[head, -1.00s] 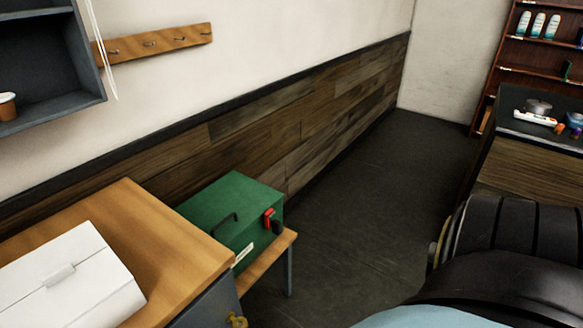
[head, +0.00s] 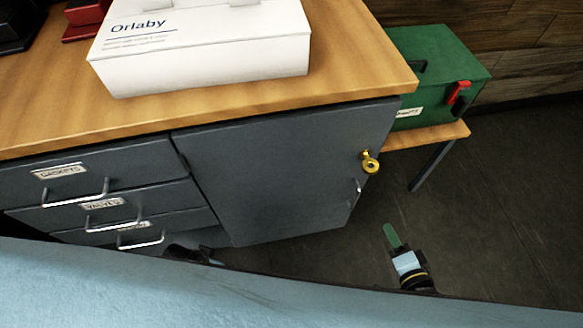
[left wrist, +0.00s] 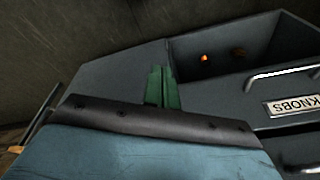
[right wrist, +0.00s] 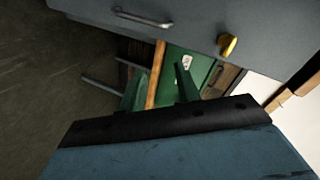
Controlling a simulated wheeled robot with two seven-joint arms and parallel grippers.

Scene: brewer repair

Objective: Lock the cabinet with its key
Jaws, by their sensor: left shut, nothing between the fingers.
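The grey cabinet door (head: 285,165) looks closed in the head view, with a small handle (head: 357,186) near its right edge. The brass key (head: 370,163) sticks out from the upper right of the door and also shows in the right wrist view (right wrist: 228,45). My right gripper (head: 391,235) is in front of and below the key, apart from it. Its green fingers stand apart and empty in the right wrist view (right wrist: 160,85). My left gripper (left wrist: 162,82) is shut and empty low by the cabinet front; my body partly hides it in the head view.
Drawers with bar handles (head: 103,201) fill the cabinet's left side. In the left wrist view, a grey recess holds small orange-brown things (left wrist: 205,58). A white box (head: 200,65) stands on the wooden top. A green case (head: 430,75) sits right on a low bench (head: 425,135). Floor at right is clear.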

